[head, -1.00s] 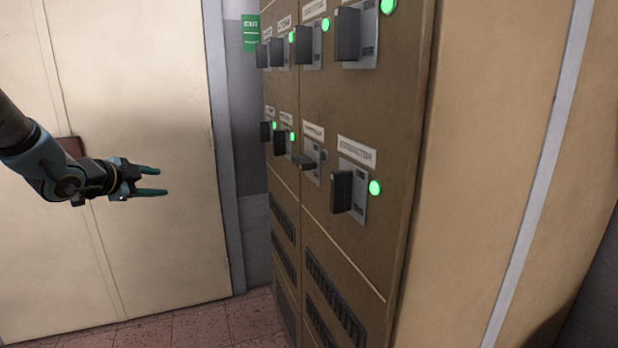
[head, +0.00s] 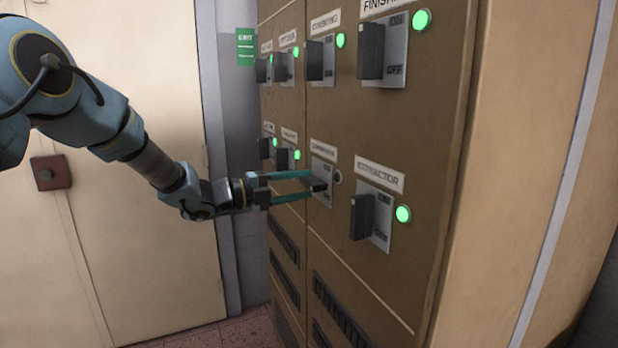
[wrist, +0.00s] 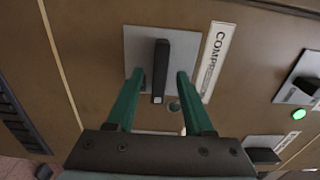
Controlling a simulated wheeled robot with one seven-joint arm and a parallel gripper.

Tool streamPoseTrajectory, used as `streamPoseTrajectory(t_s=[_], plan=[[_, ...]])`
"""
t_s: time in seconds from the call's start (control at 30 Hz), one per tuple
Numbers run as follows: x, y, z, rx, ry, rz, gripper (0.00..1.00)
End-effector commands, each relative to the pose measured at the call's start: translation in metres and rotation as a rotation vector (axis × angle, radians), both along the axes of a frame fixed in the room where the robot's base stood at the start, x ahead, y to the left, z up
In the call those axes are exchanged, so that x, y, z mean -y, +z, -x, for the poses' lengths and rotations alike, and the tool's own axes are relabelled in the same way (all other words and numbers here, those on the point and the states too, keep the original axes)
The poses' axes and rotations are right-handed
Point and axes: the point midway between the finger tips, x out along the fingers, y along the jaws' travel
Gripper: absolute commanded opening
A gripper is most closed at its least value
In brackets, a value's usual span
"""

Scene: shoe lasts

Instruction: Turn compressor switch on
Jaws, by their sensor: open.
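The compressor switch (head: 318,184) is on the lower row of the brown cabinet, under a label reading roughly "COMPRESSOR". Its dark handle lies level in the head view, unlike the upright handles around it. The round lamp (head: 338,177) beside it is unlit. In the wrist view the handle (wrist: 161,66) stands out from its grey plate (wrist: 138,45). My gripper (head: 307,184) is open at the switch, one finger above and one below the handle. In the wrist view the gripper (wrist: 159,76) has its fingers on either side of the handle, with visible gaps.
The extractor switch (head: 361,217) with a lit green lamp (head: 403,214) is to the right. The finishing switch (head: 371,51) and several other switches with green lamps surround it. A cream double door (head: 140,250) and a green exit sign (head: 245,46) are behind.

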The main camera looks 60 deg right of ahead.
Motion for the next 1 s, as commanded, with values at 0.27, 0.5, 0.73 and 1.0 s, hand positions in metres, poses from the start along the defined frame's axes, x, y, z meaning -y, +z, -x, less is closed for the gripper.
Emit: streamPoseTrajectory(t_s=[0.27, 0.5, 0.73, 1.0], plan=[[0.019, 0.000, 0.013, 0.001, 0.001, -0.002, 0.53], [0.020, -0.001, 0.014, 0.001, 0.002, -0.002, 0.53], [0.020, -0.001, 0.014, 0.001, 0.002, -0.001, 0.31], [0.020, -0.001, 0.013, 0.001, 0.002, -0.001, 0.01]])
